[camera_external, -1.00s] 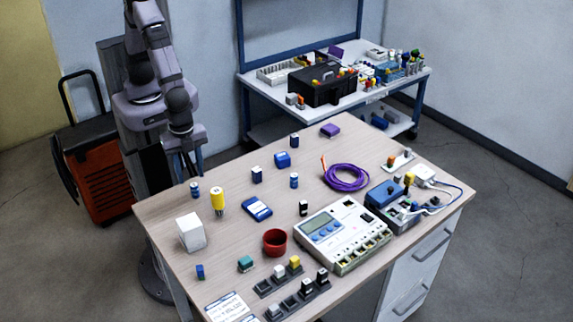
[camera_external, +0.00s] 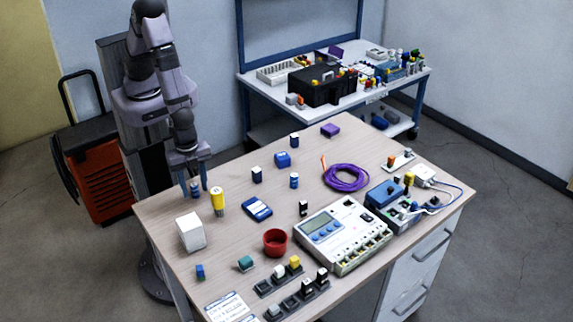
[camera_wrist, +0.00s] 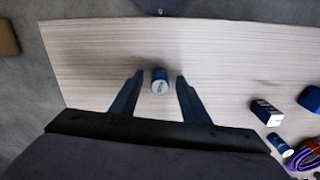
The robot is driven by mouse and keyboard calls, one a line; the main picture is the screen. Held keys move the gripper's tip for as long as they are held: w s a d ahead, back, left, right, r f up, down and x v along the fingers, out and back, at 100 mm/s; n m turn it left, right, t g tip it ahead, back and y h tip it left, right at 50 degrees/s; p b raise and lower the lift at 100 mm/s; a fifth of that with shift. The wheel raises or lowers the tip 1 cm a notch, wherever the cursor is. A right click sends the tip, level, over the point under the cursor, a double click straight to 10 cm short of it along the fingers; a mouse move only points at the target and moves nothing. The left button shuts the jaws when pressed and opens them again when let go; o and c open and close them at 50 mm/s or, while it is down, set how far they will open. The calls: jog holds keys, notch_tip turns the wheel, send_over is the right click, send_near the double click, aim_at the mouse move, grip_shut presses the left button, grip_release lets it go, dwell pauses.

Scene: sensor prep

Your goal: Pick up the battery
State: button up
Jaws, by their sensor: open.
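A small blue cylinder with a pale top, which looks like a battery (camera_external: 195,189), stands upright near the table's left edge. In the wrist view the same battery (camera_wrist: 159,86) is centred between my fingertips, with a gap on both sides. My gripper (camera_external: 194,184) is open and pointing down, its two blue fingers on either side of the battery; the fingers also show in the wrist view (camera_wrist: 160,80). A second small blue cylinder (camera_external: 294,181) stands farther right on the table, and shows at the lower right in the wrist view (camera_wrist: 279,144).
A yellow cylinder (camera_external: 217,200) stands close to the right of my gripper. A white cube (camera_external: 191,232) is in front of it. A blue-and-white block (camera_external: 257,175) and purple cable coil (camera_external: 345,177) lie farther right.

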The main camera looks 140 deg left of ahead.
aim_at(194, 185)
grip_shut()
jog(key=shift+r, duration=0.1)
jog(key=shift+r+b, duration=0.7)
jog(key=shift+r, duration=4.25)
